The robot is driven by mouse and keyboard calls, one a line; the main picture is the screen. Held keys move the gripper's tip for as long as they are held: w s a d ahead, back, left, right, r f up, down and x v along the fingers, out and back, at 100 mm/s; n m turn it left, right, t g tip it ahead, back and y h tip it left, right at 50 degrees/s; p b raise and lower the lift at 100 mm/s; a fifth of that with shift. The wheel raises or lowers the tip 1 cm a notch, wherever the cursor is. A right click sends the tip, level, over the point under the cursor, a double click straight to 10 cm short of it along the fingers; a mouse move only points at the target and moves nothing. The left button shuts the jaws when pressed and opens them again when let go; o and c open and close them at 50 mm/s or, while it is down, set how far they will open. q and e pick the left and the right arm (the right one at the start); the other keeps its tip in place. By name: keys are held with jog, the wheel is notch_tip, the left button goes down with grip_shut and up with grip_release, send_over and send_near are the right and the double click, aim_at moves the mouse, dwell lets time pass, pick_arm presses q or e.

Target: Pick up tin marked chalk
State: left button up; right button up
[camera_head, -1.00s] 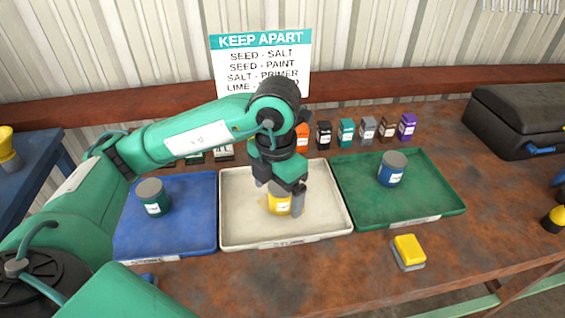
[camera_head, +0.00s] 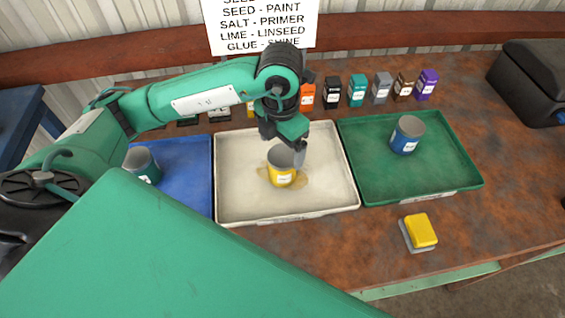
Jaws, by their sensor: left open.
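A yellow tin (camera_head: 283,176) with a grey top and a small white label stands upright in the white tray (camera_head: 236,205), in a brownish stain. My left gripper (camera_head: 284,147) is open above and behind it, with one finger near its right top edge. I cannot tell whether the finger touches the tin. A blue tin (camera_head: 406,141) stands in the green tray (camera_head: 452,180). A teal tin (camera_head: 143,170) stands in the blue tray (camera_head: 185,185), partly covered by my green arm part. The tin labels are too small to read, so I cannot tell which is marked chalk. My right gripper is out of view.
Several small coloured boxes (camera_head: 357,92) stand in a row behind the trays. A yellow-topped block (camera_head: 420,231) lies on the front of the rusty bench. A sign (camera_head: 262,25) hangs behind. A black case (camera_head: 530,85) sits at the back right. Bare bench lies right of the green tray.

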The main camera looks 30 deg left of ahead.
aim_at(283, 155)
pick_arm(q)
jog(key=shift+s+d+f, duration=0.1)
jog(key=shift+f, duration=0.8)
notch_tip(283, 155, down, 4)
jog(key=shift+d+r+p, duration=0.1)
jog(key=shift+r+p, duration=0.1)
jog(key=shift+p, duration=0.5)
jog(key=shift+f, duration=0.4)
jog(key=c, duration=1)
jog(key=shift+c, duration=1)
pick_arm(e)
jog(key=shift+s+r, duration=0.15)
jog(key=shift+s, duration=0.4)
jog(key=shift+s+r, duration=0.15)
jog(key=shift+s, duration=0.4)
pick_arm(q)
jog(key=shift+r, duration=0.1)
